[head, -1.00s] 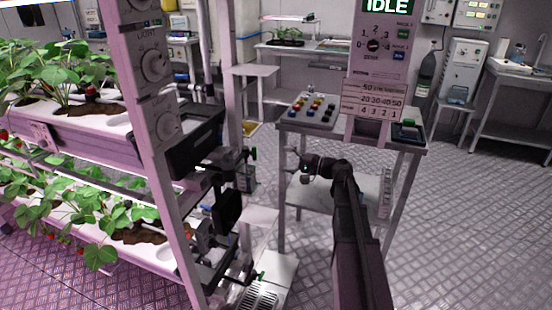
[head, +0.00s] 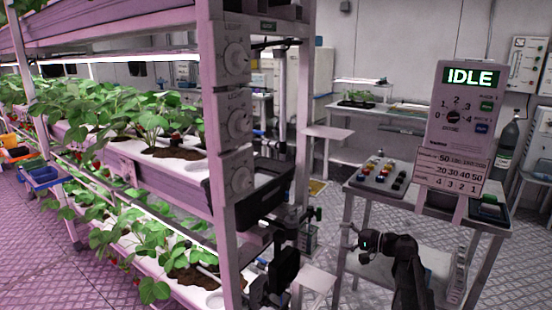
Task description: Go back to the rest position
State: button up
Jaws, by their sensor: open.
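My gripper (head: 352,240) is in the head view, right of the middle and low. It is open and I see nothing between its fingers. It points left, in front of the grey stand (head: 352,190) that carries the control box. My dark arm runs from it down to the bottom edge of the picture. The gripper looks apart from the rack post on its left, though the exact gap in depth is hard to tell.
The berry rack (head: 212,150) with light dials fills the left side. A control box reading IDLE (head: 462,110) stands on the right, beside a panel of coloured buttons (head: 384,173). Coloured bins (head: 40,172) are at far left. Patterned floor (head: 352,298) shows between rack and stand.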

jog(key=s+a+f+n+g+h, duration=0.2)
jog(key=s+a+f+g+h, duration=0.2)
jog(key=s+f, duration=0.3)
jog(key=s+a+f+n+g+h, duration=0.3)
jog(key=s+a+f+h, duration=0.15)
jog(key=s+f, duration=0.25)
jog(key=s+d+f+n+g+h, duration=0.1)
jog(key=s+d+f+g+h, duration=0.1)
jog(key=s+h, duration=0.4)
notch_tip(320, 180, up, 26)
jog(key=p, duration=2.6)
jog(key=shift+s+y, duration=0.35)
